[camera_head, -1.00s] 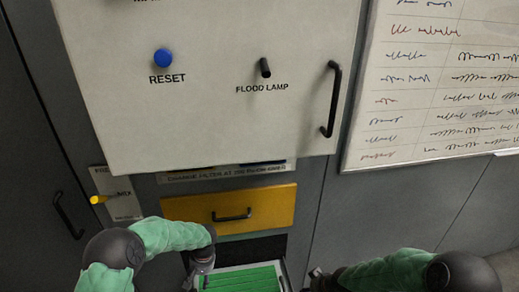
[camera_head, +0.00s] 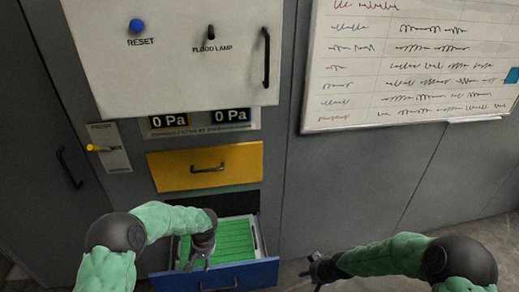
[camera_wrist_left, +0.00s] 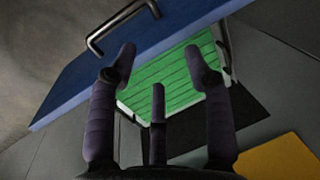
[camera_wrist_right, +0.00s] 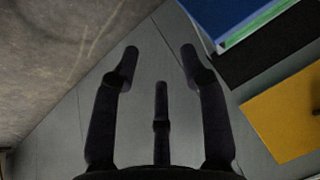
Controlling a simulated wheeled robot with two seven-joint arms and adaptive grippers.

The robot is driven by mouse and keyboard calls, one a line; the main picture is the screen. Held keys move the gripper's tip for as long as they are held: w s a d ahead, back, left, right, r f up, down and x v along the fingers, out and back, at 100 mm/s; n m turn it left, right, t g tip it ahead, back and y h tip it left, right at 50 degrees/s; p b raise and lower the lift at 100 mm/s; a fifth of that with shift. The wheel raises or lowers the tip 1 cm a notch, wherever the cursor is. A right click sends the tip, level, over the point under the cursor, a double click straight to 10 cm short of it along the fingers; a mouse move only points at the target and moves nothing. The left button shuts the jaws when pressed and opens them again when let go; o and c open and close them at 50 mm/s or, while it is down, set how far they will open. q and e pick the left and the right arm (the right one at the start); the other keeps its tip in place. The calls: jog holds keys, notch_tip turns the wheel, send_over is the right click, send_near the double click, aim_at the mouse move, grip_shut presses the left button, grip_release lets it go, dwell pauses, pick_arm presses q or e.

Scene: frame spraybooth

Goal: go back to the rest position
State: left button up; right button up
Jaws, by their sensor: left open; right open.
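My left gripper (camera_head: 198,250) hangs over the open blue-fronted drawer (camera_head: 240,274), which holds a green slatted panel (camera_head: 236,238). In the left wrist view its fingers (camera_wrist_left: 163,70) are spread with nothing between them, and the drawer's handle (camera_wrist_left: 120,25) and green panel (camera_wrist_left: 165,78) lie beyond them. My right gripper (camera_head: 316,270) is at the lower middle of the head view, to the right of the drawer and apart from it. In the right wrist view its fingers (camera_wrist_right: 160,68) are open and empty, with grey surface behind.
A closed yellow drawer (camera_head: 178,172) sits above the blue one. Over it are two 0 Pa displays (camera_head: 200,120) and a white panel (camera_head: 180,70) with a blue RESET button (camera_head: 136,26). A whiteboard (camera_head: 370,100) hangs at right. Floor shows at lower right.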

pick_arm(q)
jog(key=s+d+f+h+b, duration=0.3)
jog(key=s+d+f+b, duration=0.2)
jog(key=s+f, duration=0.6)
jog(key=s+d+f+h+b, duration=0.3)
jog(key=s+d+f+b, duration=0.2)
jog(key=s+f, duration=0.5)
jog(key=s+d, duration=0.1)
jog(key=s, duration=0.2)
jog(key=shift+s+d+f+n+t, duration=0.25)
jog(key=shift+s+f+n+t, duration=0.05)
jog(key=shift+s+f+t, duration=0.1)
pick_arm(e)
jog(key=s+a+f+m+g, duration=0.2)
jog(key=s+a+f, duration=0.2)
jog(key=s+f, duration=0.6)
jog(key=s+a+f+m+g+y, duration=0.1)
jog(key=s+a+f, duration=0.3)
jog(key=s+f, duration=0.6)
jog(key=shift+f+m+g, duration=0.4)
jog(key=shift+f, duration=0.05)
